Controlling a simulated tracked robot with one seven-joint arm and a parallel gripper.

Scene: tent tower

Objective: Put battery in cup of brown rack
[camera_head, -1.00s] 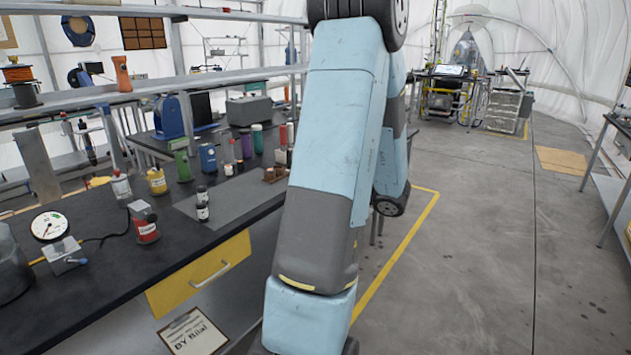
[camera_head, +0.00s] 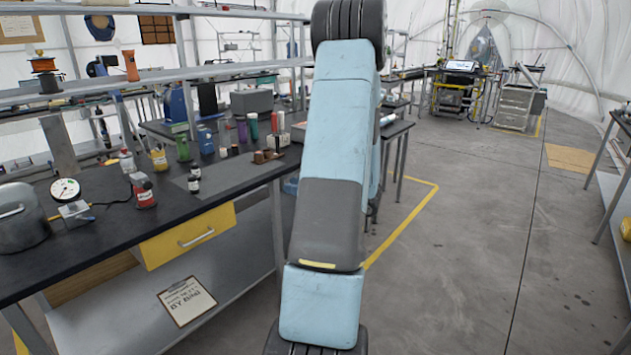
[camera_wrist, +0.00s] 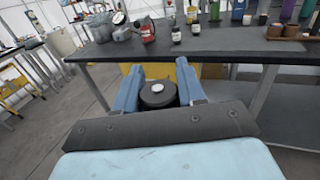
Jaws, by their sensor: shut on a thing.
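The battery (camera_wrist: 158,99), a dark round body with a pale disc on its end, sits between the two blue fingers of my gripper (camera_wrist: 159,84) in the wrist view. The gripper is shut on it and holds it in front of the black workbench, clear of the top. The brown rack (camera_head: 263,156) stands near the bench's right end in the head view. It also shows at the upper right of the wrist view (camera_wrist: 287,32), apart from the gripper and to its right. Its cups are too small to make out clearly. My arm hides the gripper in the head view.
The black workbench (camera_head: 110,235) carries bottles, a red can (camera_head: 143,190), a gauge (camera_head: 66,190) and a metal pot (camera_head: 20,218). Several coloured containers stand left of and behind the rack. A yellow drawer (camera_head: 190,237) is under the bench front. The floor at right is open.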

